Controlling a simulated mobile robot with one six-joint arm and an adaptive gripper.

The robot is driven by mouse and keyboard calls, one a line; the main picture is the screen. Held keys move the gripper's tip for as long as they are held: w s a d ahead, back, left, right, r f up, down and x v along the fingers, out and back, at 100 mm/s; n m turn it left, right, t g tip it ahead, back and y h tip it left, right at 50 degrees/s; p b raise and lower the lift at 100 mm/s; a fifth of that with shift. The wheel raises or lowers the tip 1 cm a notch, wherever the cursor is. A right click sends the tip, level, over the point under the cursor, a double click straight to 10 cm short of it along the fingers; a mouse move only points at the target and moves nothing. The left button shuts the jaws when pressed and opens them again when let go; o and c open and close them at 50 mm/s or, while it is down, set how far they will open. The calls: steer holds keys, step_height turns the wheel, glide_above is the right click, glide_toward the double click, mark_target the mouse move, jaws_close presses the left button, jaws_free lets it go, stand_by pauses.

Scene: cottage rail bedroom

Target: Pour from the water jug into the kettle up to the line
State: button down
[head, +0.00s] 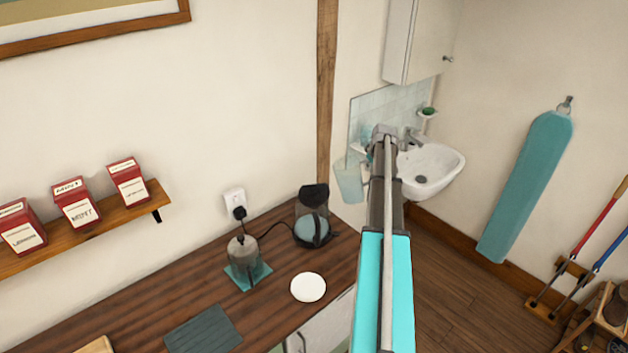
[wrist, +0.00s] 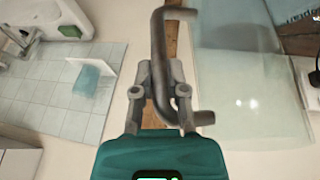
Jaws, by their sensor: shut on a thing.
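My gripper (head: 383,137) is shut on the grey handle of the water jug (head: 348,182), which hangs in the air to the left of the gripper, close to upright. In the wrist view, the jaws (wrist: 161,92) close around the bent handle, and the clear, pale jug (wrist: 245,85) fills the right side. The water level in the jug cannot be made out. The kettle (head: 311,212), clear with a dark lid and handle, stands upright on the wooden counter, below and left of the jug and apart from it. Its fill line is too small to see.
A cafetiere (head: 242,257) stands on a teal mat left of the kettle. A white disc (head: 308,287) lies in front of the kettle. A socket (head: 235,200) with plug and cord is behind. A sink (head: 430,170) is right of the jug. Red boxes (head: 77,205) stand on a shelf.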

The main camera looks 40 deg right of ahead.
steer(key=shift+s+d+f+m+t+y+b, duration=0.1)
steer(key=shift+d+f+m+t+y+b, duration=0.15)
steer(key=shift+f+y+b, duration=0.4)
steer(key=shift+s+d+f+m+t+y+b, duration=0.15)
steer(key=shift+d+f+y+b, duration=0.2)
steer(key=shift+f+b, duration=0.55)
